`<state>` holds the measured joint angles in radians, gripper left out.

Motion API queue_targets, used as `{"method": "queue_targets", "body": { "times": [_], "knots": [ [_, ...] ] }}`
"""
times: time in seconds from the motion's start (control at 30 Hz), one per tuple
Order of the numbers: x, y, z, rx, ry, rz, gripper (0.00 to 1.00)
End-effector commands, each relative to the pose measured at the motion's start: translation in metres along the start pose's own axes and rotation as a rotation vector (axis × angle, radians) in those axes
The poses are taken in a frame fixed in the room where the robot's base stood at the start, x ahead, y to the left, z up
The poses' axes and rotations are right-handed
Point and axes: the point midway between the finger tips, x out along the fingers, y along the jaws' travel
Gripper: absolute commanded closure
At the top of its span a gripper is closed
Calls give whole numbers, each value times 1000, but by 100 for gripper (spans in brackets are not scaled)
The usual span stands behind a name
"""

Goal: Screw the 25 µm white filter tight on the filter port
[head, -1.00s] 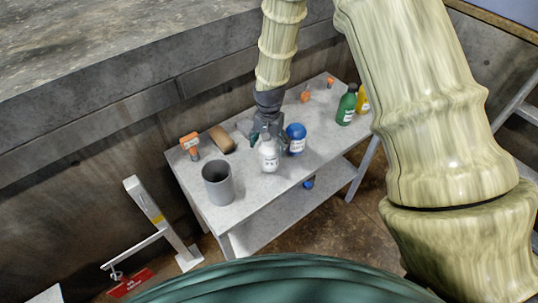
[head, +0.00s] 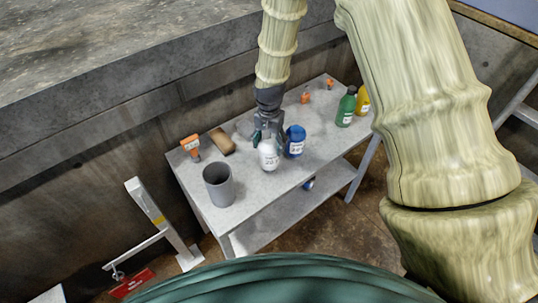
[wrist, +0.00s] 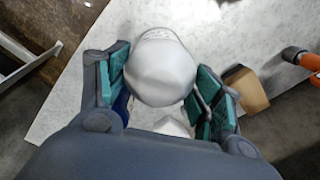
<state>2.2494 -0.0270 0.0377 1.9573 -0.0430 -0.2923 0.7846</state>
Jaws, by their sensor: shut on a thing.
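The white filter (head: 269,156) is on or just above the grey table, near its front middle, with a label facing the front. Small print on it cannot be read. My gripper (head: 266,136) comes down from above and behind and is shut on the white filter. In the wrist view, the filter's pale rounded body (wrist: 160,72) sits between the teal finger pads. The blue filter (head: 295,142) stands close to the right of the white one. A sliver of blue shows behind a finger in the wrist view. I cannot make out the filter port in either view.
A grey cup (head: 218,186) stands at the table's front left. A brown block (head: 221,141) and an orange tool (head: 190,146) lie at the back left. Green (head: 345,107) and yellow (head: 362,101) bottles stand at the right. A white post (head: 158,219) with a red sign is left of the table.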

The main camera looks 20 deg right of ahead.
Motion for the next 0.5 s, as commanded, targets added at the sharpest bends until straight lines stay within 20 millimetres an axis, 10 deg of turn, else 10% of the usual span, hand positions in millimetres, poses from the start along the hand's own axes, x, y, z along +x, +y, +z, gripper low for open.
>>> {"method": "queue_targets", "body": {
  "times": [0.5],
  "knots": [
    [-26,0,0,0,1,-1,57]
  ]
}}
